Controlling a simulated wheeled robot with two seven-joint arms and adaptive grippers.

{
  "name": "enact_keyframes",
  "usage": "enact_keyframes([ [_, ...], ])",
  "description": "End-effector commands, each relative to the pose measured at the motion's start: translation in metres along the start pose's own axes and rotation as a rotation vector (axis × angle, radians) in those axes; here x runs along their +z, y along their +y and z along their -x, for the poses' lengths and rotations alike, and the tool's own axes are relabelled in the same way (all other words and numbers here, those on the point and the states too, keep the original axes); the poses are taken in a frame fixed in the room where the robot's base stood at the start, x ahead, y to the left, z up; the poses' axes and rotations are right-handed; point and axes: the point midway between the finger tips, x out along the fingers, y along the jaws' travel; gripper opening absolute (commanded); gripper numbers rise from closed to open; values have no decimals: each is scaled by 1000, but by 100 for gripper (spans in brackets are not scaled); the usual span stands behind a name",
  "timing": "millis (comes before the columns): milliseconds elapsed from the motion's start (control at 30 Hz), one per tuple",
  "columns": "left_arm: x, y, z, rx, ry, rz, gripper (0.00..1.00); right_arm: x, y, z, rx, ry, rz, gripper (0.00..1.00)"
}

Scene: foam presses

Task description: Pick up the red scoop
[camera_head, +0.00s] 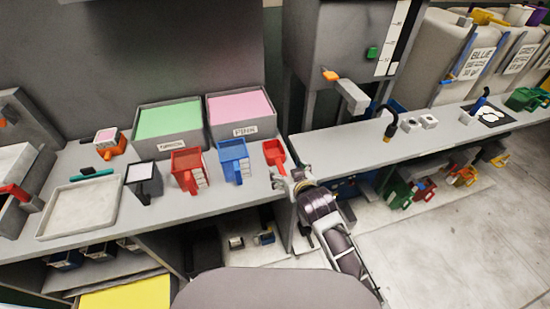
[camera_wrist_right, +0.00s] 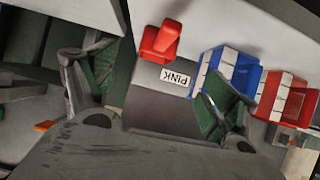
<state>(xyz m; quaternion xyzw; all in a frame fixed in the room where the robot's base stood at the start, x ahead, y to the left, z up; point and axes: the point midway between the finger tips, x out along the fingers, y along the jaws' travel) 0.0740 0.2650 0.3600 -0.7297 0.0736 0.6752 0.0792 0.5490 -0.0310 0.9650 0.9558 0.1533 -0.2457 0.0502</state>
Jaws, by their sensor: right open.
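The red scoop (camera_head: 274,153) lies on the grey bench at its right end, just right of the blue scale-marked container. My right gripper (camera_head: 283,180) is open and empty at the bench's front edge, a little in front of the scoop and apart from it. In the right wrist view the red scoop (camera_wrist_right: 160,43) shows between and beyond the two spread green-padded fingers (camera_wrist_right: 155,78). My left gripper is not in view.
A blue container (camera_head: 233,161) and a red container (camera_head: 187,170) stand left of the scoop. The pink bin (camera_head: 242,131) and green bin (camera_head: 170,146) stand behind. An empty tray (camera_head: 55,234) sits at left. A gap separates this bench from the right one.

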Motion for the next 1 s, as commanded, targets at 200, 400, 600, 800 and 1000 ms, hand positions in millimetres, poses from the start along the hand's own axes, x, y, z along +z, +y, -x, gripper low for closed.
enact_keyframes([
  [200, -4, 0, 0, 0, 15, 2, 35, -2, 0, 0, -2, 7, -24, 86],
  [400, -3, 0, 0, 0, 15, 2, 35, -2, 0, 0, -2, 7, -23, 86],
  [600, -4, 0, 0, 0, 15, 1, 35, -2, 0, -5, -2, 7, -23, 86],
  [800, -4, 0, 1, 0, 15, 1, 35, -2, 0, -20, -2, 6, -23, 86],
  [1000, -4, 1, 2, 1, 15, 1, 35, -2, 0, -38, -2, 7, -22, 86],
])
